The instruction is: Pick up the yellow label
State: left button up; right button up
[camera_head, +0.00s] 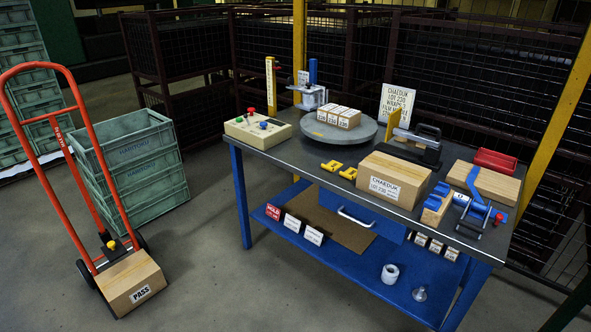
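I cannot make out a thing that is clearly a yellow label. Two small yellow pieces with dark openings, a left one (332,166) and a right one (348,173), lie on the dark tabletop (300,165) left of a cardboard box (392,180). A yellow upright strip with dark writing (270,85) stands at the table's back left. A cream lettered sign (397,104) stands at the back. On the blue lower shelf are a red card (272,212) and two white cards (292,222) (313,235). Neither of my grippers is in view.
A control box (257,131), a round turntable (339,130) with small boxes, a sealer (415,147), a red tray (495,161) and a blue tape dispenser (476,208) crowd the table. A hand truck (73,150) and green crates (130,170) stand left.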

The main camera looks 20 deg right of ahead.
aim_at(351, 174)
jog(key=u, duration=0.2)
jog(key=i, duration=0.25)
jog(key=z, duration=1.2)
